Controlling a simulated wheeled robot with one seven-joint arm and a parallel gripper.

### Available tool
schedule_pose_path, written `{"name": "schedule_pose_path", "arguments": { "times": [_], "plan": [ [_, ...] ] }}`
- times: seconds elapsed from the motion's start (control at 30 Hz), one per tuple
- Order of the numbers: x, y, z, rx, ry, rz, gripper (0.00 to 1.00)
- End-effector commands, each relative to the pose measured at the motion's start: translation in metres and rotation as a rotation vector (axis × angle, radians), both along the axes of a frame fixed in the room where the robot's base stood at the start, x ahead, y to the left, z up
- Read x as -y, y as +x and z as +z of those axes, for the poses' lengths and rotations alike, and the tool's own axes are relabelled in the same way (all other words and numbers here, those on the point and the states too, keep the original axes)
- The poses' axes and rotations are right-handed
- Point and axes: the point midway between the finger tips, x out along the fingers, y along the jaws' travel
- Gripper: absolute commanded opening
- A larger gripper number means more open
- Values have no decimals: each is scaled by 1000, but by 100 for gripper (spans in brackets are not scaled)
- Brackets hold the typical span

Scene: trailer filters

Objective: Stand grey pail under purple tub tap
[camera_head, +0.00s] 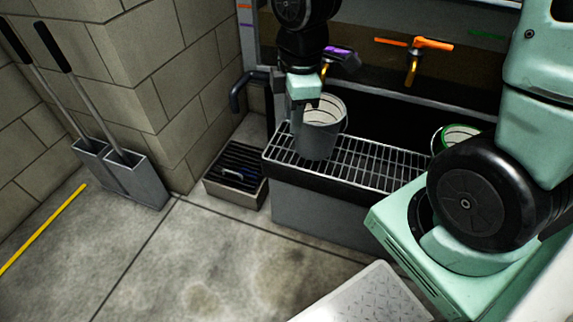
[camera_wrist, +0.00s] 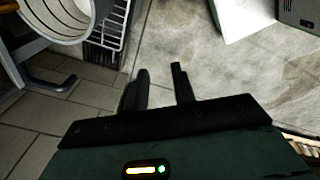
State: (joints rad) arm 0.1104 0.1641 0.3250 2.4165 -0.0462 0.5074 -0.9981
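The grey pail (camera_head: 320,140) stands on the wire grating below the purple-handled tap (camera_head: 340,54), in the head view. Its pale inside shows at the top. The pail's open mouth also shows at the upper left of the wrist view (camera_wrist: 62,38). My gripper (camera_head: 304,103) is at the pail's left near side in the head view, overlapping its rim. In the wrist view my gripper (camera_wrist: 160,88) has its two dark fingers apart, with only floor between them. The pail is outside the fingers. Whether a finger touches the pail cannot be told.
The grating (camera_head: 375,165) runs right along the trough. An orange-handled tap (camera_head: 413,45) and a green-rimmed pail (camera_head: 458,137) are to the right. A low drain box (camera_head: 237,170) and two long-handled dustpans (camera_head: 120,175) stand to the left.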

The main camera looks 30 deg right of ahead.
Motion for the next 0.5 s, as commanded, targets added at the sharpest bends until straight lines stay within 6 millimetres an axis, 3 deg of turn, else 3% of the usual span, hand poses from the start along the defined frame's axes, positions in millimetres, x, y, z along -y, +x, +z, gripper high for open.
{"name": "schedule_pose_path", "arguments": {
  "times": [0.03, 0.1, 0.2, 0.33, 0.5],
  "plan": [
    [-26, -18, 9, -5, 5, -53, 26],
    [-54, -44, 17, -21, 14, -165, 26],
    [-84, -82, 27, -42, 23, -314, 26],
    [-105, -121, 35, -64, 25, -459, 26],
    [-114, -145, 39, -78, 25, -560, 26]
  ]
}}
